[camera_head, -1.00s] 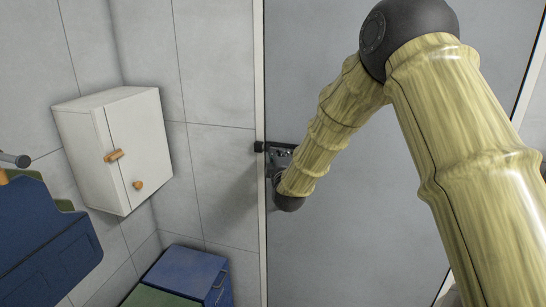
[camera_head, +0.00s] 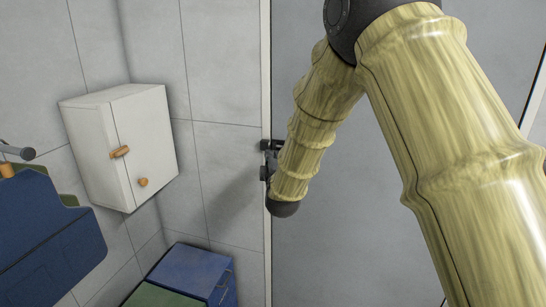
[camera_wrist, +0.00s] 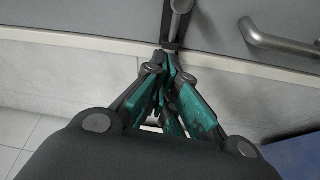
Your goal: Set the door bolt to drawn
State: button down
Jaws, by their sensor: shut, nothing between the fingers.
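The door bolt (camera_wrist: 178,18) shows in the wrist view as a metal bar on the grey door, running toward the pale frame strip. My gripper (camera_wrist: 168,56) has its green-padded fingers together, with the tips close to the bolt's end at the door edge. I cannot tell whether they touch it. In the head view my gripper (camera_head: 268,160) shows only as a small dark part at the left of my arm, by the door's edge. My arm hides the bolt there.
A bar handle (camera_wrist: 275,38) is on the door in the wrist view. In the head view, a white wall cabinet (camera_head: 145,155) hangs left of the door (camera_head: 400,215), with a blue box (camera_head: 190,270) below it. A dark blue hanging item (camera_head: 45,230) is at far left.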

jog(key=shift+s+d+f+b, duration=0.1)
jog(key=shift+s+b, duration=0.25)
jog(key=shift+s, duration=1)
jog(key=shift+s+d+f+b, duration=0.1)
jog(key=shift+s+b, duration=0.25)
jog(key=shift+s, duration=0.95)
jog(key=s+d+f+m+g, duration=0.35)
jog(key=s+f, duration=0.25)
jog(key=f, duration=0.6)
jog(key=s+d+f+m+g+h, duration=0.1)
jog(key=s+d+f+m+g, duration=0.15)
jog(key=s+d+f, duration=0.7)
jog(key=s+a+f+m+g, duration=0.1)
jog(key=s+f+m+g, duration=0.25)
jog(key=f, duration=1.25)
jog(key=s+d+f+m+g, duration=0.2)
jog(key=s+f, duration=0.3)
jog(key=s, duration=0.7)
jog(key=s+d+f+m+g, duration=0.3)
jog(key=s+f+g, duration=0.1)
jog(key=s, duration=0.8)
jog(key=s+d+f+m+g, duration=0.3)
jog(key=s+f, duration=0.3)
jog(key=s, duration=0.6)
jog(key=shift+d+f+h, duration=0.15)
jog(key=shift+f+h, duration=0.1)
jog(key=shift+h, duration=0.05)
